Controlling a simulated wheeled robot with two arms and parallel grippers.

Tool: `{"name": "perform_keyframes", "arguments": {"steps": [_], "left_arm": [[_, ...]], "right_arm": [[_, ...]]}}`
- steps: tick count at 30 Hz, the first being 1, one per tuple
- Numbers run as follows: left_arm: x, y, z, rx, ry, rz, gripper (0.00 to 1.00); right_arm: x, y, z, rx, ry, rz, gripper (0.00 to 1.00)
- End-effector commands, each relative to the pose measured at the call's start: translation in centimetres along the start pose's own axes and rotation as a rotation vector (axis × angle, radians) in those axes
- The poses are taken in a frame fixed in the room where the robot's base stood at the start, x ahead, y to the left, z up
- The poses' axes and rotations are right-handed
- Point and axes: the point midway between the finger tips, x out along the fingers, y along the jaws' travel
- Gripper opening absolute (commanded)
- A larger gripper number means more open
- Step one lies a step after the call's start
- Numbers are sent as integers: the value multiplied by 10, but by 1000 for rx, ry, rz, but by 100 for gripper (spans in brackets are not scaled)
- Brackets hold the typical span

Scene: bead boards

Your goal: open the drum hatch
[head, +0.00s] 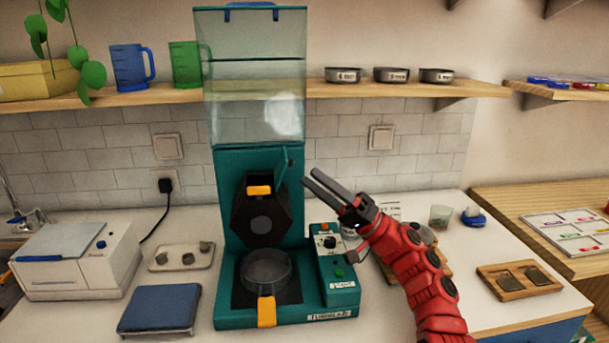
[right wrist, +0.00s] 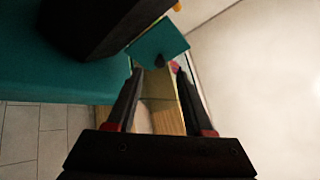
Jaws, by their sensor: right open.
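A teal machine (head: 228,210) stands on the counter with a dark hexagonal drum (head: 261,225) in its middle. An orange tab (head: 259,190) is at the drum's upper front. A small teal flap (head: 284,162) juts out at the drum's upper right. I cannot tell whether it is the hatch. My right gripper (head: 308,175) is open and empty, just right of the flap. In the right wrist view, the teal flap (right wrist: 158,48) lies just ahead of the fingertips (right wrist: 158,68), with the dark drum (right wrist: 95,22) at upper left. My left gripper is not in view.
A clear hopper (head: 255,90) rises above the drum. A round pan (head: 266,270) with an orange handle sits below it. A control box (head: 338,268) with a green button stands at the right. Wooden trays (head: 519,280) and a blue-topped scale (head: 160,308) flank the machine.

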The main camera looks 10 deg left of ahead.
Motion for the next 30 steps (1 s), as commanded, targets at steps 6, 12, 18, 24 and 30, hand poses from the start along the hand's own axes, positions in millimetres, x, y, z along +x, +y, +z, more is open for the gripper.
{"name": "perform_keyframes", "arguments": {"steps": [6,12,18,24,30], "left_arm": [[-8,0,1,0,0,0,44],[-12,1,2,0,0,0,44],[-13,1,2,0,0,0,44],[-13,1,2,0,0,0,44],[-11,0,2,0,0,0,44]], "right_arm": [[-52,-23,-16,-3,2,1,52],[-87,-44,-32,-1,4,3,52],[-104,-56,-39,0,0,0,52],[-108,-58,-41,1,1,0,52],[-106,-59,-42,1,1,0,52]]}}
